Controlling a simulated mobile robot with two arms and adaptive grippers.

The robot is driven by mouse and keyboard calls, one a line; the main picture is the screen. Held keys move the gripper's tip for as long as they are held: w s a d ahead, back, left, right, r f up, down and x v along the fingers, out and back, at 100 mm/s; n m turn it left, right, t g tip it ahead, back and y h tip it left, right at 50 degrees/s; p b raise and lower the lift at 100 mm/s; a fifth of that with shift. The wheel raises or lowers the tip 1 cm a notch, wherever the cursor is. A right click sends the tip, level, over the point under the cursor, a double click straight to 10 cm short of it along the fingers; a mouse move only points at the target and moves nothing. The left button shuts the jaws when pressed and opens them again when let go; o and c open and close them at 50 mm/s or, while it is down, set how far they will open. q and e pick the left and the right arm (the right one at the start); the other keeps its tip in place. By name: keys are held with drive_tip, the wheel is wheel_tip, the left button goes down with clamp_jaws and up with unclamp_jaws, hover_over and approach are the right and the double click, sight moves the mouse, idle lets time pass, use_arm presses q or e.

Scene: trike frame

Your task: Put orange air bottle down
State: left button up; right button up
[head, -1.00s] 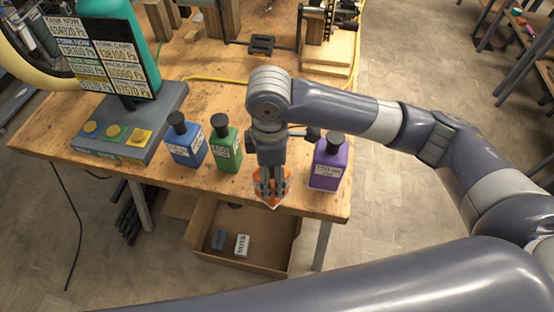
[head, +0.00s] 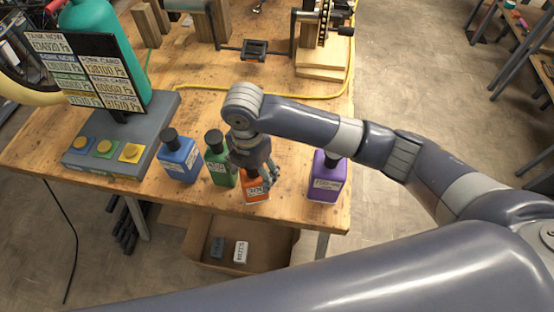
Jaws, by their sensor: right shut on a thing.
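The orange air bottle (head: 256,190) is at the front of the wooden table, between the green bottle and the purple bottle. It looks about upright, with its white label facing me. My right gripper (head: 259,175) comes down over it from above and is shut on its upper part, hiding the cap. I cannot tell for sure whether the bottle's base touches the tabletop. My left gripper is not in view.
A green bottle (head: 222,172) stands close on the left, with a blue bottle (head: 181,160) beyond it. A purple bottle (head: 325,185) stands to the right with a gap. The table's front edge is near. A cardboard box (head: 200,238) sits below.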

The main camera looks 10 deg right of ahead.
drive_tip(key=w+d+f+p, duration=0.2)
drive_tip(key=w+d+f, duration=0.2)
drive_tip(key=d, duration=0.2)
drive_tip(key=shift+d+f+p, duration=0.15)
drive_tip(key=shift+d+p, duration=0.25)
drive_tip(key=o, duration=1.7)
drive_tip(key=shift+f, duration=0.15)
wheel_tip(320, 180, up, 12)
drive_tip(key=shift+r+b, duration=0.2)
drive_tip(key=shift+b, duration=0.65)
